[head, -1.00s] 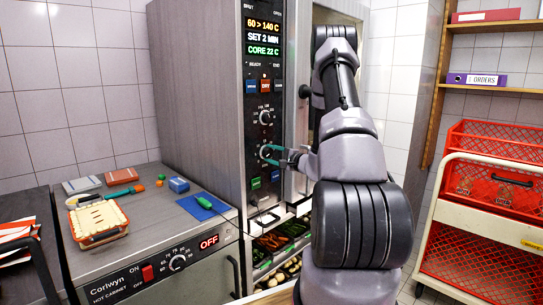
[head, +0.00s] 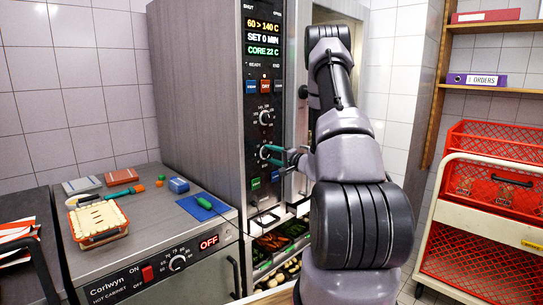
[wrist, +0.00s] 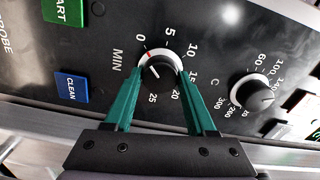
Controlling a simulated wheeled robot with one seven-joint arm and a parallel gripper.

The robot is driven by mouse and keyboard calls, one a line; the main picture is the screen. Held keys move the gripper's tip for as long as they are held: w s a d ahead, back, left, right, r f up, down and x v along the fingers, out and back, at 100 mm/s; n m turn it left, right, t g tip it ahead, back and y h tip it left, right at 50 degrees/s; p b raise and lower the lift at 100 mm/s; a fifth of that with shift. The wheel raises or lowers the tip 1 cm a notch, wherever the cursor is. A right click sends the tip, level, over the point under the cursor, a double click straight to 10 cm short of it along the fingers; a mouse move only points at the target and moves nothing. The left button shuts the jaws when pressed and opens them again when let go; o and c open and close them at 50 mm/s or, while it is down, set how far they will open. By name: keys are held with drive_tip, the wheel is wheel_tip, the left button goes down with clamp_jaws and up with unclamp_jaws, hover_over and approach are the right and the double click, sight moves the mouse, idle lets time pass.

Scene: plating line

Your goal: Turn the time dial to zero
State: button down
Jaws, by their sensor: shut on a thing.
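The time dial (wrist: 160,70) is a round dark knob with a pale rim on the oven's black panel, with MIN and a scale from 0 to 25 around it. A red mark shows on its rim beside the 0. My gripper (wrist: 158,76) has its two green fingers on either side of the knob, shut on it. In the head view my gripper (head: 273,156) reaches the lower dial (head: 264,153) from the right. The oven display (head: 263,37) reads SET 0 MIN, between 60 > 140 C and CORE 22 C.
A temperature dial (wrist: 255,95) sits close beside the time dial, above it in the head view (head: 265,117). A green START button (wrist: 64,10) and blue CLEAN button (wrist: 71,87) are nearby. A hot cabinet (head: 170,270) stands left, a red crate trolley (head: 490,180) right.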

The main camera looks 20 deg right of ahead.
drive_tip(key=shift+c, duration=1.1)
unclamp_jaws()
drive_tip(key=v, duration=1.1)
